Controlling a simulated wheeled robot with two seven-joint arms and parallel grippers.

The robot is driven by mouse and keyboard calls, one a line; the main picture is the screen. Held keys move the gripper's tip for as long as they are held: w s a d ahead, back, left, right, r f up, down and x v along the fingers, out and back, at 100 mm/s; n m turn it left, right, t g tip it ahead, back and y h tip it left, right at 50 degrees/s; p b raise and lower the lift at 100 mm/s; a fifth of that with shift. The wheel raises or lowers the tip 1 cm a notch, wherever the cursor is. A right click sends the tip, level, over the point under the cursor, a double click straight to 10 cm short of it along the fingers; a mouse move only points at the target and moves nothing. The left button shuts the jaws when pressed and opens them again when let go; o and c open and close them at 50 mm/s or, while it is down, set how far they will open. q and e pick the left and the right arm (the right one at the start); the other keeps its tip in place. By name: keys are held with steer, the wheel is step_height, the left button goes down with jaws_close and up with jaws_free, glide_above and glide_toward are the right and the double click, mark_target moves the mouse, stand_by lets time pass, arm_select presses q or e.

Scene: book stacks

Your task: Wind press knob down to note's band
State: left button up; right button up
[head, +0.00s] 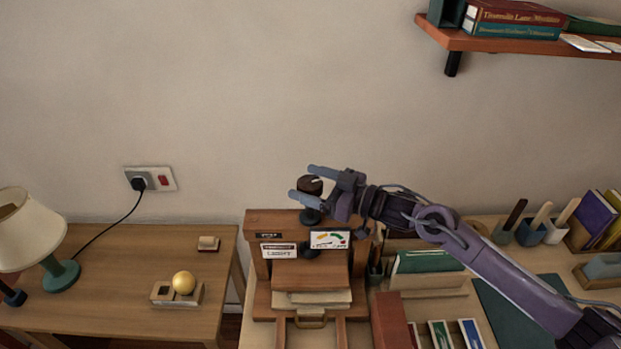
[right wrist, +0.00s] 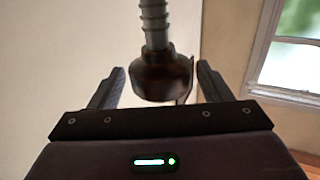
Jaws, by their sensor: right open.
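The wooden book press (head: 262,222) stands on the right-hand desk. Its dark round knob (head: 311,185) sits at the top, above the press frame. A small note card (head: 278,251) with writing too small to read surely is on the press front. Beside it is a gauge card (head: 329,239) with coloured bands. My right gripper (head: 302,182) is open, its fingers on either side of the knob. In the right wrist view the knob (right wrist: 162,78) and its threaded screw (right wrist: 154,24) show between the spread fingers, with gaps at both sides. My left gripper is not in view.
A lamp (head: 28,230) and a yellow ball on a wooden block (head: 184,282) are on the left table. Green books (head: 428,262) and several holders stand right of the press. A wall shelf (head: 480,42) with books is at upper right.

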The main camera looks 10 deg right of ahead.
steer(key=shift+a, duration=0.2)
steer(key=c, duration=1)
steer(key=shift+o, duration=0.2)
